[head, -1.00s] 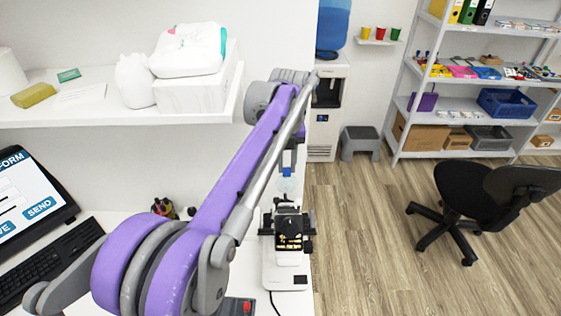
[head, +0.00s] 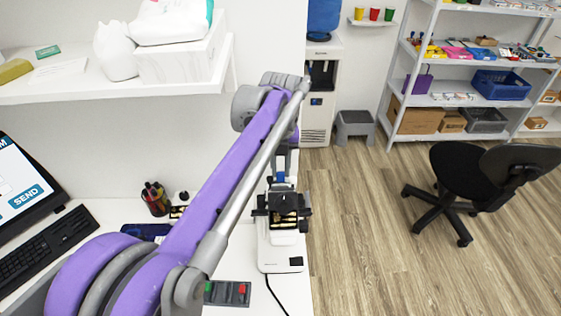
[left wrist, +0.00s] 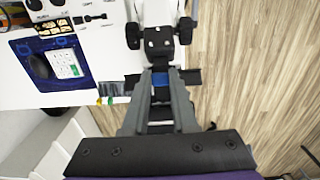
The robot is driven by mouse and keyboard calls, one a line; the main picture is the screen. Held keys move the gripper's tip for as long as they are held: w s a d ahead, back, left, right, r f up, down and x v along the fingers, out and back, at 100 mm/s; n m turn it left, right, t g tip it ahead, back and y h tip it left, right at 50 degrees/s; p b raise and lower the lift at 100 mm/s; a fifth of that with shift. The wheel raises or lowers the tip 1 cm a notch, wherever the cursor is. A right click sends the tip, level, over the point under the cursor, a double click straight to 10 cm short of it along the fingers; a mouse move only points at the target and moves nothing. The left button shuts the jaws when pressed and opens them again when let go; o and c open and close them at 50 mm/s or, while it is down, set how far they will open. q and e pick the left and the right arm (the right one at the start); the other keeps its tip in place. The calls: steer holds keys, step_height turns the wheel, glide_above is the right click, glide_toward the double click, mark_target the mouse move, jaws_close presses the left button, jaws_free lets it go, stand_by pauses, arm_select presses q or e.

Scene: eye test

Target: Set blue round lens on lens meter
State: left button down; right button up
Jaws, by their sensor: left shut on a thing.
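The white lens meter (head: 280,256) with its black upper part stands at the right end of the desk; it also shows in the left wrist view (left wrist: 159,42). My left gripper (head: 281,174) is just above the lens meter, pointing down. Its jaws (left wrist: 161,78) are shut on the blue lens (left wrist: 161,84), of which a small blue part shows between the fingertips. In the head view this blue part (head: 280,178) is right over the meter's black top. I cannot tell whether the lens touches the meter. My right gripper is not in view.
A control box (head: 227,293) with green and red buttons lies left of the meter's base. A pen cup (head: 156,200), a keyboard (head: 45,243) and a screen (head: 22,185) are further left. A shelf (head: 120,92) overhangs the desk. The floor at right is open before a black chair (head: 470,180).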

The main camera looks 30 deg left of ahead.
mark_target(282, 182)
arm_select(q)
steer(key=shift+s+d+f+b, duration=0.2)
steer(key=shift+s+f, duration=0.1)
steer(key=shift+f, duration=0.15)
steer(key=shift+s+d+f+b, duration=0.2)
steer(key=shift+s+f, duration=0.05)
steer(key=shift+f, duration=0.2)
steer(key=shift+s+d+f, duration=0.1)
steer(key=shift+d+f, duration=0.05)
steer(key=shift+f, duration=0.5)
steer(key=shift+s+d+f+b, duration=0.1)
steer(key=shift+b, duration=0.2)
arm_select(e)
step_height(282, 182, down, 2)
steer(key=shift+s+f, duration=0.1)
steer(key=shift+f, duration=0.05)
